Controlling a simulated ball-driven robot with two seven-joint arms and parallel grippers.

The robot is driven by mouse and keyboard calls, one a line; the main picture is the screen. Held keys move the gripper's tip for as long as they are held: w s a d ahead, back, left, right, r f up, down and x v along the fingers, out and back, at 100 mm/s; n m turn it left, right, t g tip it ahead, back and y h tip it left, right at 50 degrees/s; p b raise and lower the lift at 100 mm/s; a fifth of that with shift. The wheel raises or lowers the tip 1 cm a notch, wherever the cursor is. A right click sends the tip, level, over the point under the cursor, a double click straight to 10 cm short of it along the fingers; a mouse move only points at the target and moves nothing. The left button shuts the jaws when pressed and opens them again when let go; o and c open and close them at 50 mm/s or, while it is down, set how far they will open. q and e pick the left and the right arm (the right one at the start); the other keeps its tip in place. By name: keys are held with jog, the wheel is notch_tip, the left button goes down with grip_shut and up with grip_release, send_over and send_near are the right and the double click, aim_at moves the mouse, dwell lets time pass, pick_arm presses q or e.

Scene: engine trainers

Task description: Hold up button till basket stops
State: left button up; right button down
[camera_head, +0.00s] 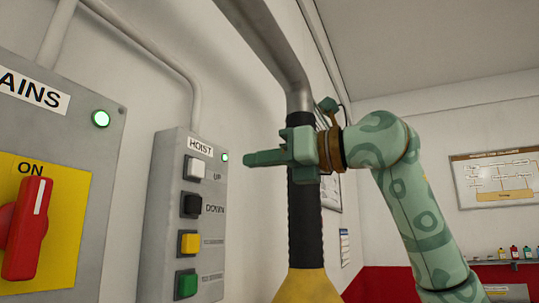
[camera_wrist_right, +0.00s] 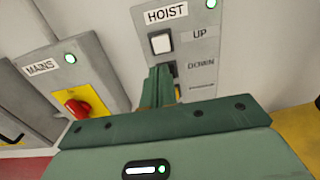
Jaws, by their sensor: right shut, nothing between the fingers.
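The grey HOIST box (camera_head: 165,215) is on the wall left of centre, with a lit green lamp. Its white UP button (camera_head: 195,168) is at the top, above the black DOWN button (camera_head: 191,205). The UP button (camera_wrist_right: 161,43) also shows in the right wrist view, uncovered, just beyond my fingertips. My right gripper (camera_head: 250,161) is shut and empty, pointing left at the box. In the head view a gap shows between its tips and the button. In the wrist view its fingers (camera_wrist_right: 158,76) partly cover the DOWN button. The basket and my left gripper are not in view.
A MAINS box (camera_head: 82,145) with a red switch (camera_head: 28,228) at ON and a lit green lamp is at the left. Yellow (camera_head: 190,243) and green (camera_head: 187,284) buttons sit below DOWN. A black-sleeved pole (camera_head: 305,225) with a yellow lower part stands behind my gripper.

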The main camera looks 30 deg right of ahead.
aim_at(199, 170)
jog(key=p+x, duration=0.2)
jog(key=x, duration=0.6)
jog(key=shift+w, duration=0.2)
jog(key=shift+w+a+p, duration=0.35)
jog(key=shift+w+a+f, duration=0.15)
jog(key=shift+w+a, duration=0.1)
jog(key=shift+w, duration=0.1)
